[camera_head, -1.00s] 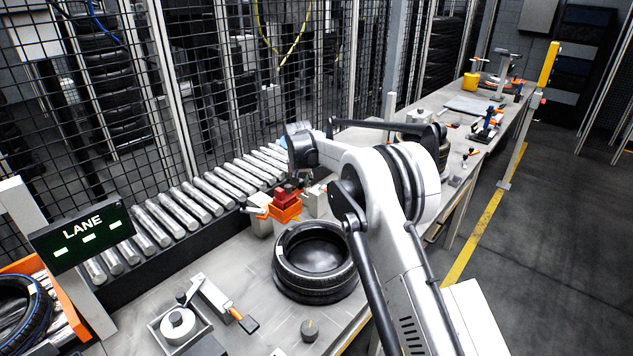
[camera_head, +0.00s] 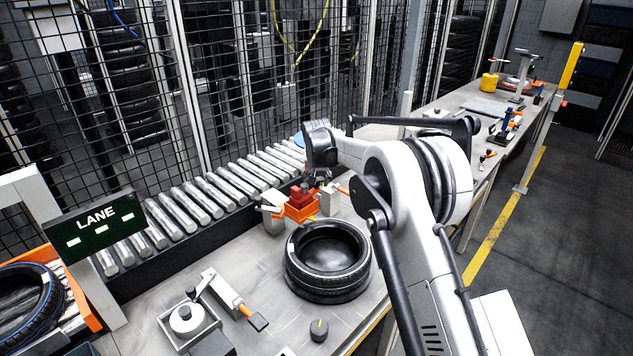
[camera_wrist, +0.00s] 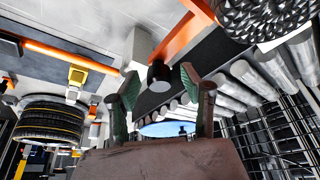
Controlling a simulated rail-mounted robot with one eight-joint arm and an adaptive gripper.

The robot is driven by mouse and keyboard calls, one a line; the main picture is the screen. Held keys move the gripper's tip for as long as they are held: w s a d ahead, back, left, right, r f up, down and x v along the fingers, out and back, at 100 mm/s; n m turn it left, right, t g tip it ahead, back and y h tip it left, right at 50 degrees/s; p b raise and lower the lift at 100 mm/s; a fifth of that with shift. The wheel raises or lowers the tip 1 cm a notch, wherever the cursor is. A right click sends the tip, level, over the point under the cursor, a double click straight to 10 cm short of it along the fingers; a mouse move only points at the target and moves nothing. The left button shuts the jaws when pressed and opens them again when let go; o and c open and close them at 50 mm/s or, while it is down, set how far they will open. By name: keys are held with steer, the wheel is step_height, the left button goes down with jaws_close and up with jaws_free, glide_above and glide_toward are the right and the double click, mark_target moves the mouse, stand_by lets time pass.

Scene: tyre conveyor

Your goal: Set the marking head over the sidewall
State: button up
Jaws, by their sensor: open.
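A black tyre (camera_head: 328,262) lies flat on the bench, its upper sidewall facing up and bare. A red block in an orange holder (camera_head: 300,206) stands just behind it, between grey blocks. I cannot tell for certain whether this is the marking head. My gripper (camera_head: 319,181) is above and slightly right of the red block, fingers down. In the wrist view my gripper (camera_wrist: 160,92) is open, its two fingers apart. A dark round knob (camera_wrist: 159,74) shows between or beyond them; contact cannot be told.
A roller conveyor (camera_head: 215,192) runs behind the bench, along a mesh fence. A tray with a white round part (camera_head: 187,318) and an orange-handled tool (camera_head: 226,292) lie front left. A dark knob (camera_head: 319,329) stands in front of the tyre. The LANE sign (camera_head: 94,224) is at left.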

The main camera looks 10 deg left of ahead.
steer(key=v, duration=1.2)
steer(key=shift+s+d, duration=0.1)
steer(key=shift+d, duration=0.05)
steer(key=s+d+r+t+b, duration=0.1)
steer(key=s+d+r, duration=0.3)
steer(key=s+d, duration=0.35)
steer(key=s+d+r+m+b, duration=0.1)
steer(key=s+d+r, duration=0.4)
steer(key=d, duration=0.4)
steer(key=s+d+r+t+b, duration=0.1)
steer(key=s+d+r+b, duration=0.15)
steer(key=s+d, duration=0.55)
steer(key=s+d+f, duration=0.4)
steer(key=s, duration=0.5)
steer(key=s+d+f+m+b, duration=0.1)
steer(key=s+d+f, duration=0.3)
steer(key=s, duration=0.6)
steer(key=s+d+f+t+h+b, duration=0.1)
steer(key=s+d+f, duration=0.3)
steer(key=s, duration=0.6)
steer(key=shift+d+m, duration=0.3)
steer(key=shift+d, duration=0.6)
